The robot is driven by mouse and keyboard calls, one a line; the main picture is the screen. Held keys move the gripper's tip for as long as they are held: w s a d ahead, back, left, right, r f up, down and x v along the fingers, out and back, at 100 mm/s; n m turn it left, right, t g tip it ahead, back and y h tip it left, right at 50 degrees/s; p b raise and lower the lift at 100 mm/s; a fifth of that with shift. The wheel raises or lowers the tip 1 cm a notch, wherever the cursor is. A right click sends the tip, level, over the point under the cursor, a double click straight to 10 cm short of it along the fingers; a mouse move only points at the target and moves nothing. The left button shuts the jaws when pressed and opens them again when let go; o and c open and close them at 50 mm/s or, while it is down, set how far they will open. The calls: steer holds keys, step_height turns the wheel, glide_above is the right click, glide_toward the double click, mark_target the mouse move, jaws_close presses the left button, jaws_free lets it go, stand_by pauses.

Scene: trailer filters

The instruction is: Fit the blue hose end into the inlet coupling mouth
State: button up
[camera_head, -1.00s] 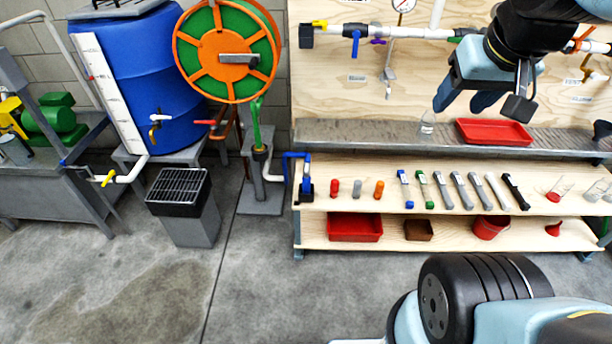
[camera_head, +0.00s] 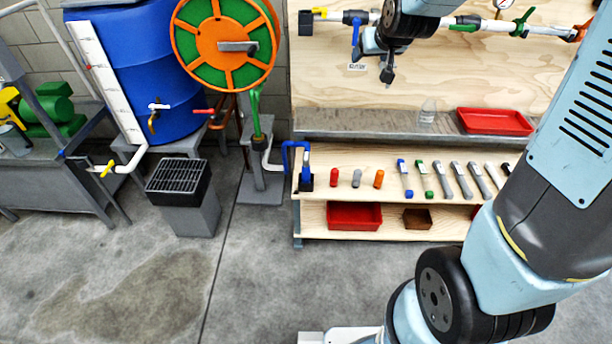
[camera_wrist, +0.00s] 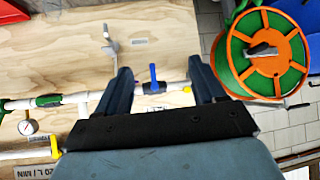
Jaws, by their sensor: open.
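The blue hose end (camera_head: 305,158) arches beside a dark holder at the left end of the upper wooden shelf. The inlet coupling (camera_head: 305,22) is the dark piece at the left end of the white pipe on the board, near a yellow lever. My gripper (camera_head: 378,62) is open and empty, in front of the board near the blue valve handle (camera_head: 356,30). In the wrist view my gripper's fingers (camera_wrist: 163,78) are spread, with the blue valve handle (camera_wrist: 153,73) showing between them. The coupling mouth cannot be made out there.
The orange and green reel (camera_head: 224,44) stands left of the board, with the blue barrel (camera_head: 150,60) further left. A red tray (camera_head: 495,121) is on the grey ledge. Several tools and plugs lie on the shelf. The floor in front is clear.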

steer(key=w+a+f+t+y, duration=0.1)
steer(key=w+a+f, duration=0.2)
steer(key=w+f, duration=0.3)
steer(key=w+a+f+t, duration=0.1)
steer(key=w+a+f, duration=0.3)
steer(key=w+f, duration=0.15)
steer(key=t+y, duration=0.1)
steer(key=t, duration=0.2)
glide_above(306, 165)
steer(key=d, duration=0.2)
step_height(306, 165, down, 23)
steer(key=s+f+t, duration=0.2)
steer(key=s+f, duration=0.4)
steer(key=f, duration=0.3)
steer(key=s+f+t, duration=0.1)
steer(key=s+f, duration=0.5)
steer(key=f, duration=0.3)
steer(key=shift+h, duration=0.3)
steer(key=w, duration=0.2)
steer(key=w+a, duration=0.1)
steer(key=w, duration=0.2)
steer(key=w+a, duration=0.1)
steer(key=w, duration=0.2)
steer(key=shift+f, duration=0.3)
steer(key=shift+w+a, duration=0.15)
steer(key=shift+w, duration=2.65)
